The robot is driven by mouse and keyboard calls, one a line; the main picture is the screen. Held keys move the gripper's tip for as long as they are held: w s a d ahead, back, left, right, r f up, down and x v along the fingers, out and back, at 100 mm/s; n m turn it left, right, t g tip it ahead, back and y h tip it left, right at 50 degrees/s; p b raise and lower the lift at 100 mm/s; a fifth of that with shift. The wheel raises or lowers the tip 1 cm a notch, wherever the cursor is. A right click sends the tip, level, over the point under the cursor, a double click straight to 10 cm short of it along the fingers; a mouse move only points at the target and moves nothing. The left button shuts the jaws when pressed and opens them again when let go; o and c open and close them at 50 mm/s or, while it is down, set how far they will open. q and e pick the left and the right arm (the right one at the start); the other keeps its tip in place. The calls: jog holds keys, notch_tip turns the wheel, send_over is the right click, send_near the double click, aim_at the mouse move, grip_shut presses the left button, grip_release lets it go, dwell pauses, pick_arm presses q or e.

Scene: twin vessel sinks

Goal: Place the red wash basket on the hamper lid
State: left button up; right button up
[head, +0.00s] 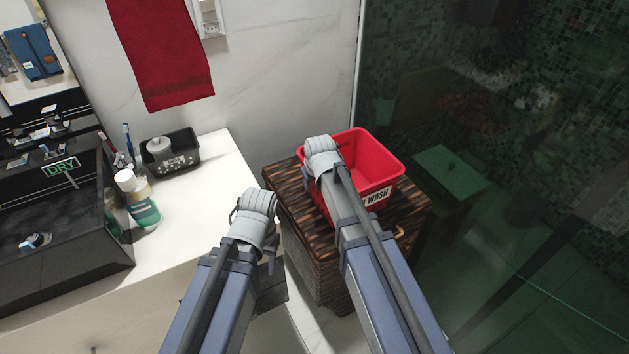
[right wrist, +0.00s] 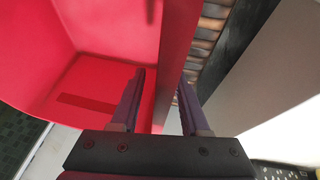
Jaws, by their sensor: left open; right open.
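The red wash basket (head: 377,160) with a white "WASH" label sits upright on the brown slatted lid of the wicker hamper (head: 290,197). In the right wrist view the red basket (right wrist: 95,95) fills the left side. My right gripper (right wrist: 161,82) is open, with one finger on each side of the basket's wall near the rim. In the head view my right arm hides that gripper and part of the basket. My left gripper (head: 268,290) points down beside the counter's front edge, left of the hamper; its jaws are mostly hidden behind my arm, open and away from the basket.
A white counter (head: 215,215) at left holds a black tray (head: 183,150), bottles (head: 140,200) and a dark sink marked DRY (head: 60,250). A red towel (head: 165,60) hangs on the wall. A dark glass panel (head: 500,150) stands right of the hamper.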

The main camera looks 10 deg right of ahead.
jog(key=p+v, duration=0.9)
jog(key=v, duration=0.2)
jog(key=s+a+f+g, duration=0.1)
jog(key=s+a+g, duration=0.1)
jog(key=s, duration=0.8)
jog(key=s+a+f+g+h, duration=0.1)
jog(key=s+a+g, duration=0.1)
jog(key=s, duration=0.7)
jog(key=shift+s+a+m+g, duration=0.3)
jog(key=shift+s+a+g, duration=0.1)
jog(key=shift+g, duration=0.2)
jog(key=shift+d, duration=0.1)
